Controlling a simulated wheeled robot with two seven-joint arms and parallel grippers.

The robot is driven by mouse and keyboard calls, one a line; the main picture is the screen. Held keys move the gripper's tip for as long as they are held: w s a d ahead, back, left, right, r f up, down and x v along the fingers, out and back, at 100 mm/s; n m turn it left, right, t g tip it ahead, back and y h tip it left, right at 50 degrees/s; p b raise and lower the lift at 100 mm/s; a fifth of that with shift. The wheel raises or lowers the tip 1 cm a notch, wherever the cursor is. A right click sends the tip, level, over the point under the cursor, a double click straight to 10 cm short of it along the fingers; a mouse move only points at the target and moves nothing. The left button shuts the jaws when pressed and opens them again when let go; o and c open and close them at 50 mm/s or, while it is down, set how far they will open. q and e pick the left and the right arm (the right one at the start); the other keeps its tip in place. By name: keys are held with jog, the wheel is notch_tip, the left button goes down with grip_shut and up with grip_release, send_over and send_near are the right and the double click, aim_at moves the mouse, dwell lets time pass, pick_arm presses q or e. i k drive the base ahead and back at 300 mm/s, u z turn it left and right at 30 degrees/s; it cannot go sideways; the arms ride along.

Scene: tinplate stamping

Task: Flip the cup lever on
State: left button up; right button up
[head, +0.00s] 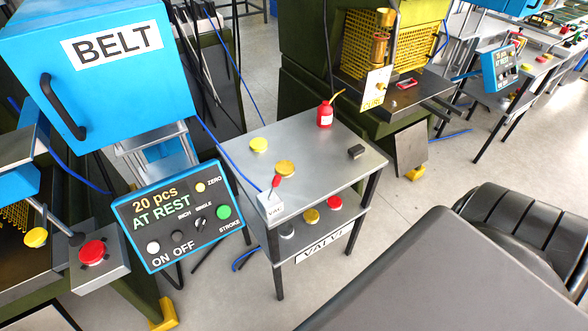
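A brass cup (380,48) with a vertical body stands on the green press at the upper middle, in front of a yellow mesh guard. A small golden piece (385,17) sits at its top, and it may be the lever; its on or off position is too small to tell. A white card (376,90) with yellow lettering hangs just below the cup; I cannot read it surely. Neither of my grippers is in view.
A grey table (325,150) with a red oil can (325,114), yellow discs and a red-knobbed valve box (271,204) stands in the middle. A control panel (178,215) reads "20 pcs AT REST". A blue BELT box (95,70) fills the upper left. Floor shows right of the table.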

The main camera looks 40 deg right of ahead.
aim_at(277, 179)
jog(key=z, duration=0.6)
jog(key=i, duration=0.65)
jog(key=u, duration=1.4)
jog(key=k, duration=1.4)
jog(key=z, duration=1.4)
jog(key=i, duration=0.5)
jog(key=z, duration=0.05)
